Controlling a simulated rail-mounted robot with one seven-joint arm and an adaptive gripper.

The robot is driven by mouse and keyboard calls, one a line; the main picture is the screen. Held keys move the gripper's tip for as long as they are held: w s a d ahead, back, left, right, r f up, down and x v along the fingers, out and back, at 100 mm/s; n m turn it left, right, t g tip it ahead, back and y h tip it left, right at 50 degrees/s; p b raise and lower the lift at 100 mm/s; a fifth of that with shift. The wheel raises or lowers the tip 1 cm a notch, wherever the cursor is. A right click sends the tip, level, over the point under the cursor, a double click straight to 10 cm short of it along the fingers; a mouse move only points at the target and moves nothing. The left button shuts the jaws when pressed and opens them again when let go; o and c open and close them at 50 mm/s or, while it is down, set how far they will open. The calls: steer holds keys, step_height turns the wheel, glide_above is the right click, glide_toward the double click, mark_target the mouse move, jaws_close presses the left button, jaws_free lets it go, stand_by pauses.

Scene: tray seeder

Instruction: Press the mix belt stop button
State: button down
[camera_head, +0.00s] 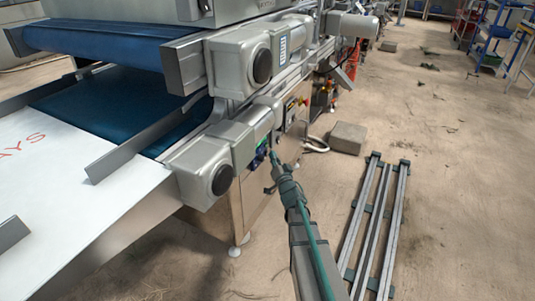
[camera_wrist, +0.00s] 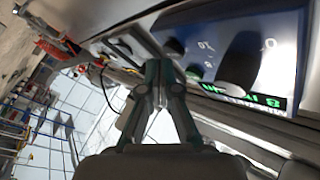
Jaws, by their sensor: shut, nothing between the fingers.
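A blue control panel (camera_wrist: 290,40) fills the upper right of the wrist view. It carries a green button (camera_wrist: 194,73), a dark round button or knob (camera_wrist: 174,46), a large dark shape and a lit green display (camera_wrist: 245,98). I cannot tell which control is the mix belt stop button. In the head view the panel (camera_head: 261,159) shows small on the machine's side, partly behind my gripper. My gripper (camera_head: 273,157) is shut and empty, its tips close to the panel. In the wrist view its fingertips (camera_wrist: 158,66) converge just left of the buttons; contact cannot be told.
The seeder machine has a blue upper belt (camera_head: 100,45) and grey motor housings (camera_head: 205,165) left of my arm. Metal rails (camera_head: 375,225) lie on the floor at right, with a grey block (camera_head: 348,138) behind them.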

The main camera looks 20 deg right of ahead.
steer(key=shift+s+d, duration=0.2)
steer(key=shift+s+d+p, duration=0.8)
steer(key=shift+s+d, duration=0.15)
steer(key=shift+s, duration=0.2)
steer(key=shift+s+d+p, duration=0.8)
steer(key=shift+s+d, duration=0.15)
steer(key=shift+s, duration=0.15)
steer(key=shift+f, duration=0.1)
